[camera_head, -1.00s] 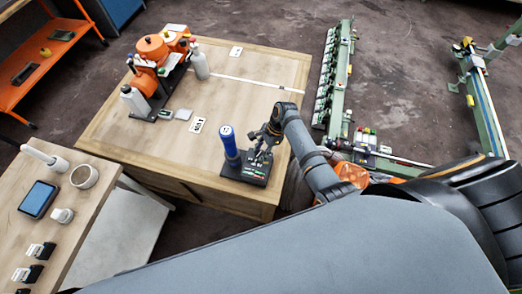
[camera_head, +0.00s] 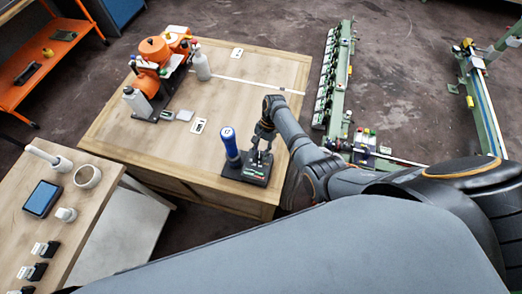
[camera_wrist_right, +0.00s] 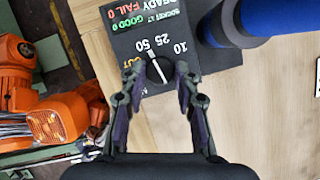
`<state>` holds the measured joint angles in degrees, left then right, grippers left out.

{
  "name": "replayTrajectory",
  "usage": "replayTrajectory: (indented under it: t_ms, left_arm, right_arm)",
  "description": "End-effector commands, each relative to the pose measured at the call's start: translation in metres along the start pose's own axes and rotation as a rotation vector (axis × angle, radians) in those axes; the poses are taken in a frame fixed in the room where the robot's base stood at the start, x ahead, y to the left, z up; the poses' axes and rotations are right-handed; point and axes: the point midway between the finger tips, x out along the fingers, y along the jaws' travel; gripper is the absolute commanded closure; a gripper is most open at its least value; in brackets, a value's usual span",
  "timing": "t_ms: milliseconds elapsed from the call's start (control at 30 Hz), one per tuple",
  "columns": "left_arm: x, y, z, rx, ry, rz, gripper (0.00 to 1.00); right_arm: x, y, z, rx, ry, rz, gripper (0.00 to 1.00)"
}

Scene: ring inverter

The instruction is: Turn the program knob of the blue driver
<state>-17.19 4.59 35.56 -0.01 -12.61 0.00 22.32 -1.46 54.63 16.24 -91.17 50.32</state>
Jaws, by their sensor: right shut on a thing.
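The blue driver (camera_head: 229,142) stands upright at the left side of its black base (camera_head: 232,177) on the wooden table. It also shows at the top right of the right wrist view (camera_wrist_right: 275,20). The program knob (camera_wrist_right: 157,70) is a dark dial with a white pointer line, on the panel with 10, 25 and 50 printed around it. My right gripper (camera_wrist_right: 154,84) has its fingers on either side of the knob and is shut on it; the fingers partly cover it. In the head view this gripper (camera_head: 262,145) is over the base. My left gripper is not in view.
An orange device with white bottles (camera_head: 155,80) stands at the table's far left. Small cards (camera_head: 198,126) lie mid-table, where there is free room. A side bench (camera_head: 85,215) holds a tablet (camera_head: 42,198) and a cup. Green machinery (camera_head: 335,75) stands beyond the table's right edge.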

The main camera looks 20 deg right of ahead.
Motion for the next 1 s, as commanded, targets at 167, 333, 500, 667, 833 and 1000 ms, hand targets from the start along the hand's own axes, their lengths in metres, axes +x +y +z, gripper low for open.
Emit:
replayTrajectory:
  t_ms: [167, 333, 500, 667, 833, 1000]
  left_arm:
    - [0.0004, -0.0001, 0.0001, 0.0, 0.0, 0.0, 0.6]
    - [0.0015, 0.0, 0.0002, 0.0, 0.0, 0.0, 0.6]
    - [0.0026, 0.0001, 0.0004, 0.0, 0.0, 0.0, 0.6]
    - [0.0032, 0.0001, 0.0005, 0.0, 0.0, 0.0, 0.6]
    - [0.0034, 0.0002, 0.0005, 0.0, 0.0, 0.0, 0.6]
    - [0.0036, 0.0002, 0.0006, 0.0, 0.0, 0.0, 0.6]
  right_arm:
    - [-0.0001, -0.0024, 0.0004, -0.153, -0.001, 0.064, 1.0]
    - [0.0004, -0.0036, 0.0004, -0.301, 0.0, 0.125, 1.0]
    - [0.0008, -0.0051, 0.0011, -0.443, 0.0, 0.183, 1.0]
    - [0.0012, -0.0056, 0.0016, -0.558, 0.0, 0.232, 1.0]
    - [0.0015, -0.0062, 0.0021, -0.653, 0.0, 0.271, 1.0]
    - [0.0016, -0.0064, 0.0022, -0.716, 0.0, 0.298, 1.0]
